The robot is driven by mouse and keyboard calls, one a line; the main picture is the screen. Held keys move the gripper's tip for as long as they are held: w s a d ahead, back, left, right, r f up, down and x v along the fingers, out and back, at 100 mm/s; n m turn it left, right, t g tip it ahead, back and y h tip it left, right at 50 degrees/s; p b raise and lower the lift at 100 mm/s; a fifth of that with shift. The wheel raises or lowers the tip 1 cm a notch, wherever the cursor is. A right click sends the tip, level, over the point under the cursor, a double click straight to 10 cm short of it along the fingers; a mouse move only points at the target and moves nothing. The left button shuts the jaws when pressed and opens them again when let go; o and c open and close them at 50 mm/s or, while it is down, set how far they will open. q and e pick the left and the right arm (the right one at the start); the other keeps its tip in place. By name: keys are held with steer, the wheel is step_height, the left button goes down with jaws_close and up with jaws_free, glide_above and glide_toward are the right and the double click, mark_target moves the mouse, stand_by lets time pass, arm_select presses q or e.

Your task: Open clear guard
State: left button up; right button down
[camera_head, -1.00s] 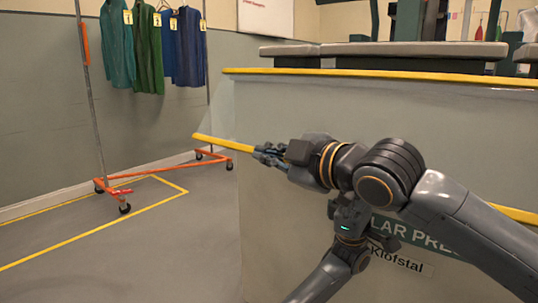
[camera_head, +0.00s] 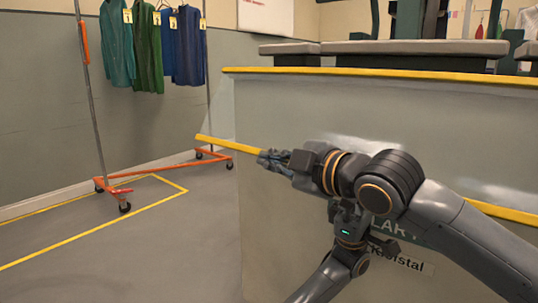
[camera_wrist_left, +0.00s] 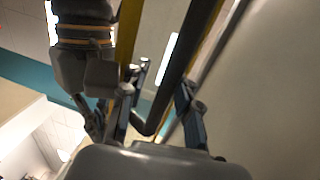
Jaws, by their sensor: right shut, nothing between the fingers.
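The clear guard (camera_head: 310,100) is a large see-through panel in front of the press, with a yellow strip along its top edge. A yellow bar (camera_head: 226,142) slants across its lower part, its left end sticking out past the panel. My right gripper (camera_head: 270,160) is shut and empty, its fingertips at the bar; contact is unclear. My left gripper is hidden behind my right arm in the head view. In the left wrist view, my left gripper (camera_wrist_left: 160,100) has its fingers apart around a dark bar (camera_wrist_left: 185,55); whether they touch it is unclear.
A garment rail (camera_head: 91,95) with blue and green garments (camera_head: 148,50) stands at the left on an orange wheeled base. Yellow floor lines mark its place. The floor between rail and guard is clear. The press top (camera_head: 400,48) lies behind the guard.

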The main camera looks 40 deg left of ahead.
steer(key=shift+w+d+r, duration=0.1)
steer(key=shift+w+r, duration=0.05)
steer(key=shift+r, duration=0.05)
stand_by(0.3)
